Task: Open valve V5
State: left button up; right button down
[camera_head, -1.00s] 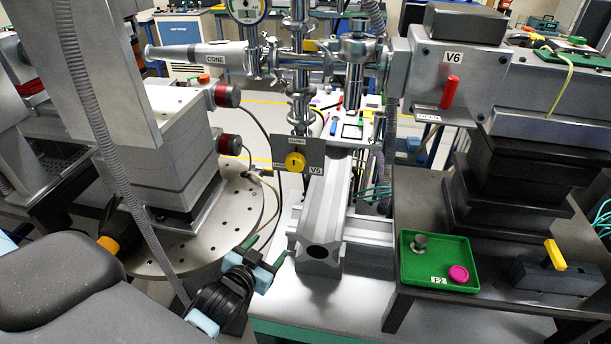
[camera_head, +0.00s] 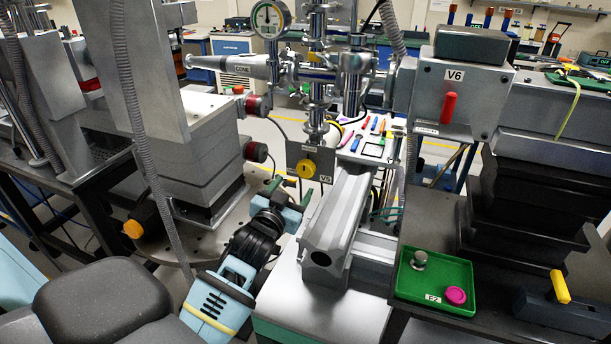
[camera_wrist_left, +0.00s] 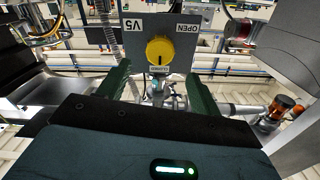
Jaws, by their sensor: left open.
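Valve V5 has a round yellow knob (camera_head: 306,168) on a grey plate (camera_head: 325,158), below the vertical pipe in the head view. In the left wrist view the knob (camera_wrist_left: 159,49) is straight ahead, with "OPEN" on the right of the plate and "CLOSED" just below the knob. A dark mark on the knob points down toward "CLOSED". My left gripper (camera_head: 286,194) is open and empty, just below and in front of the knob, apart from it. Its two green fingers also show in the left wrist view (camera_wrist_left: 160,88), either side of the knob's line. My right gripper is out of view.
A V6 box (camera_head: 474,95) with a red handle stands to the right. A green tray (camera_head: 415,290) with a metal piece and a magenta piece lies at lower right. A grey rail (camera_head: 338,215) runs just right of my left gripper. Grey stacked blocks (camera_head: 195,165) stand left.

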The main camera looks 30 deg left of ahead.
aim_at(304, 172)
pick_arm(q)
jog(key=x, duration=0.6)
jog(key=shift+w, duration=0.2)
jog(key=shift+w+a, duration=0.15)
jog(key=shift+w, duration=0.55)
jog(key=c, duration=1)
